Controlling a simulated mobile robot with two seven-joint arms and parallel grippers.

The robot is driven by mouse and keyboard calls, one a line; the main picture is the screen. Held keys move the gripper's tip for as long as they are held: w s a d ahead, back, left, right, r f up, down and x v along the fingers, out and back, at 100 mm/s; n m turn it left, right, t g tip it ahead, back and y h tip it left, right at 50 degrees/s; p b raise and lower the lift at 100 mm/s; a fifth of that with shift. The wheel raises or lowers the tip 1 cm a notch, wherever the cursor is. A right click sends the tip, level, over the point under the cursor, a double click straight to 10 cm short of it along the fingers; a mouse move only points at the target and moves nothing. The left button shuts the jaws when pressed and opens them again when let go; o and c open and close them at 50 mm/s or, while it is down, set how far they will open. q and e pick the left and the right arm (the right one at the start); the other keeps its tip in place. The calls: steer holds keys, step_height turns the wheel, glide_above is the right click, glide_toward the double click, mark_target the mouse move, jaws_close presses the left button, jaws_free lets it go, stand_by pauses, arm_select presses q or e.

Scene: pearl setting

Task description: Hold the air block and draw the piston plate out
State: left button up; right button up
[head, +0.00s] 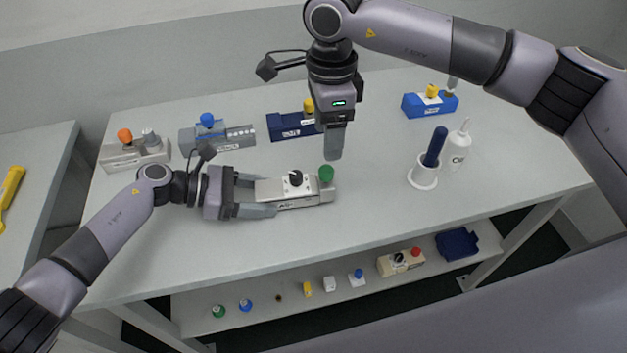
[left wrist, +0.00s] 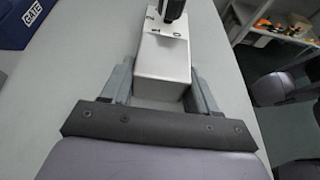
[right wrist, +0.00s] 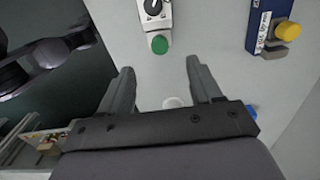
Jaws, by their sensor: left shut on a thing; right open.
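The air block (head: 283,205) is a pale grey block lying on the table, with a black knob on a white plate (head: 298,187) and a green round cap (head: 326,174) at its right end. I cannot tell for sure which part is the piston plate. My left gripper (head: 258,196) is shut on the block's left end; the left wrist view shows the block (left wrist: 163,60) between its fingers. My right gripper (head: 333,155) points down, open and empty, above the table just behind the green end. In the right wrist view, the green cap (right wrist: 160,44) lies beyond the open fingers (right wrist: 160,80).
Behind stand an orange-knobbed block (head: 133,152), a blue-knobbed grey block (head: 217,138) and a dark blue block (head: 288,125). On the right are a blue block (head: 430,104), a white holder (head: 423,175) and a white bottle (head: 459,150). A lower shelf (head: 330,300) holds small parts. The front tabletop is clear.

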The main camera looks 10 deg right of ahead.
mark_target(327, 169)
steer(key=shift+f+n, duration=0.3)
steer(key=shift+f, duration=3.9)
steer(key=shift+d, duration=0.1)
steer(key=c, duration=1)
